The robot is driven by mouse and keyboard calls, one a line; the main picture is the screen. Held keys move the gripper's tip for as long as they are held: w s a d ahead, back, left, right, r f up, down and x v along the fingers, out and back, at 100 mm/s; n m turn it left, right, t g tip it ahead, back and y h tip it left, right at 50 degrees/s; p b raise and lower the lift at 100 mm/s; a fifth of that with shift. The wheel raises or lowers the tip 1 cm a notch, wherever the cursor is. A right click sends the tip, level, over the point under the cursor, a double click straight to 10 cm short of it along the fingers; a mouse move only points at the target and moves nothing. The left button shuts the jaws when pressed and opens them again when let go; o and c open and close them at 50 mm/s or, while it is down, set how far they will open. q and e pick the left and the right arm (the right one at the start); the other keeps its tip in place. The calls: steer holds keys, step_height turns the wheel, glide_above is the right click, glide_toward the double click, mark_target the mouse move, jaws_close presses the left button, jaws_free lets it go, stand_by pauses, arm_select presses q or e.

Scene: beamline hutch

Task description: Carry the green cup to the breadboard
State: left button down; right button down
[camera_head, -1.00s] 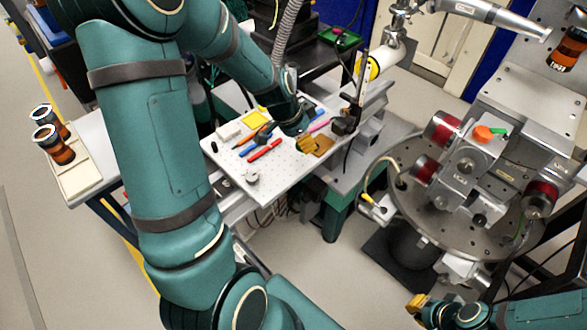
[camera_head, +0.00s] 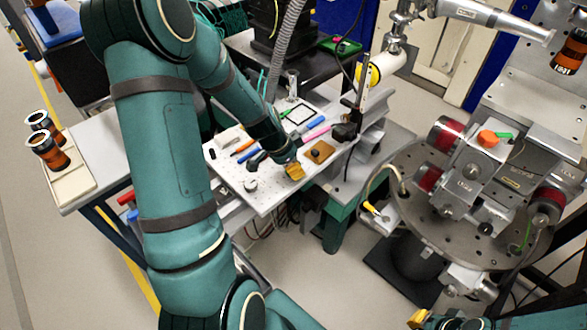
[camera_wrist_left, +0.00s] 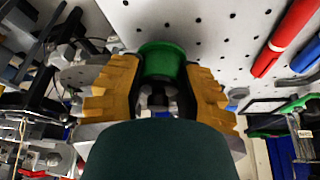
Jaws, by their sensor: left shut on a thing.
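My left gripper (camera_head: 294,172) is over the front right part of the white perforated breadboard (camera_head: 269,197). In the left wrist view its yellow fingers (camera_wrist_left: 155,90) are shut on the green cup (camera_wrist_left: 163,62), one finger on each side. The breadboard (camera_wrist_left: 212,30) shows behind the cup there, with one edge close by. I cannot tell whether the cup touches the board. In the head view the cup is hidden by the gripper. My right gripper (camera_head: 418,318) is only partly in view at the bottom edge, and its opening is unclear.
The round stage (camera_head: 415,205) is farther right. The board's front corner is mostly bare.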

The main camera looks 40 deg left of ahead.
arm_select(q)
steer(key=shift+f, duration=0.45)
steer(key=shift+f, duration=0.1)
steer(key=c, duration=0.7)
jaws_free()
steer(key=shift+a+r, duration=0.1)
steer(key=shift+r, duration=0.45)
steer(key=p+v, duration=0.2)
steer(key=v, duration=0.9)
steer(key=shift+s, duration=0.2)
